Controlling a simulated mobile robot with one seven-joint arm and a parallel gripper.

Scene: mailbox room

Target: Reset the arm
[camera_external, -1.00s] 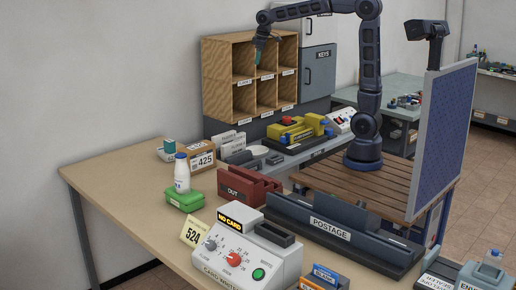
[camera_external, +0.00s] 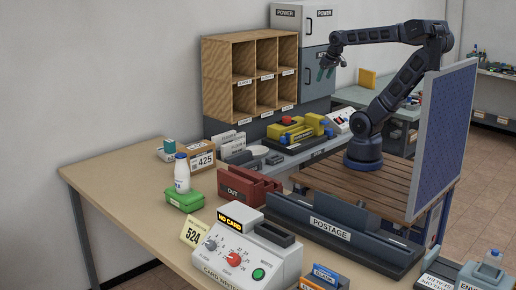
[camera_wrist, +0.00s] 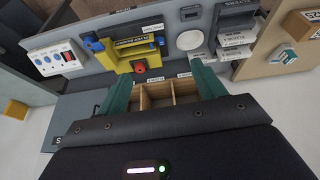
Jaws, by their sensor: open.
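My arm (camera_external: 400,85) rises from its round base on the wooden slatted platform and bends over toward the left. My gripper (camera_external: 325,74) has teal fingers that point down in front of the grey cabinet. In the wrist view my gripper (camera_wrist: 160,72) shows its two fingers spread apart with nothing held between them. Part of the wooden pigeonhole shelf (camera_wrist: 183,88) shows beyond and between the fingers.
The wooden pigeonhole shelf (camera_external: 229,58) stands left of my gripper, beside the grey cabinet (camera_external: 317,45). A yellow machine (camera_external: 290,136) sits below on the counter. A blue panel (camera_external: 444,140) stands to the right. A yellow block (camera_external: 367,78) is behind the arm.

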